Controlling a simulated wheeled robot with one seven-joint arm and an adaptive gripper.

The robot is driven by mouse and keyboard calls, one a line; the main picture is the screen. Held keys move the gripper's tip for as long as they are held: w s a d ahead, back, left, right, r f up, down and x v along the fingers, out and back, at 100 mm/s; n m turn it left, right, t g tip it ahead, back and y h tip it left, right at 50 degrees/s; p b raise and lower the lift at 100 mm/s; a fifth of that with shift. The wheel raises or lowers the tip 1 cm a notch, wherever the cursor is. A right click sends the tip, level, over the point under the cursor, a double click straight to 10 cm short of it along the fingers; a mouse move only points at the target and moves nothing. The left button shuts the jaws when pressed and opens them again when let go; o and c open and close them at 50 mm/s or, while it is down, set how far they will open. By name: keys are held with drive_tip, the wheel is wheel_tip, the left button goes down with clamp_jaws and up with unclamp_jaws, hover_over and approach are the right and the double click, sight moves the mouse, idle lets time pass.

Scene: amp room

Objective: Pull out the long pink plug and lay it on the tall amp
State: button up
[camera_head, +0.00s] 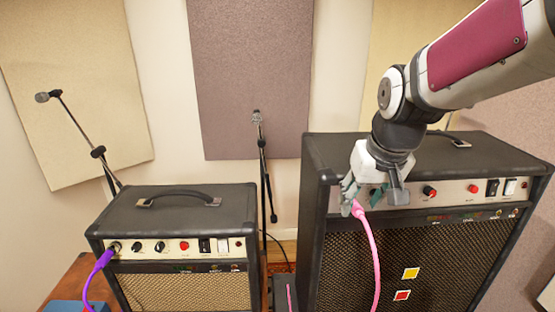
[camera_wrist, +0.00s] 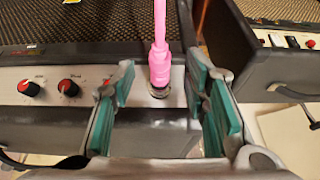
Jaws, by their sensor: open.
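The pink plug (camera_wrist: 160,66) sits at a round jack on the tall amp's control panel, its pink cable running away from it. In the head view the plug (camera_head: 358,210) is at the left end of the panel, and its cable hangs down the front of the tall amp (camera_head: 340,255). My gripper (camera_wrist: 163,92) is open, with its green-padded fingers on either side of the plug's jack end. No contact between the pads and the plug shows. In the head view my gripper (camera_head: 371,194) partly hides the jack and the panel near it.
The tall amp's flat black top (camera_head: 322,150) is clear at the left. A shorter amp (camera_head: 172,212) stands at left with a purple plug (camera_head: 103,260) in its panel. Microphone stands (camera_head: 264,165) rise behind the amps. Knobs (camera_wrist: 68,88) line the tall amp's panel beside the jack.

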drive_tip(key=shift+x, duration=1.2)
drive_tip(key=shift+c, duration=0.3)
clamp_jaws()
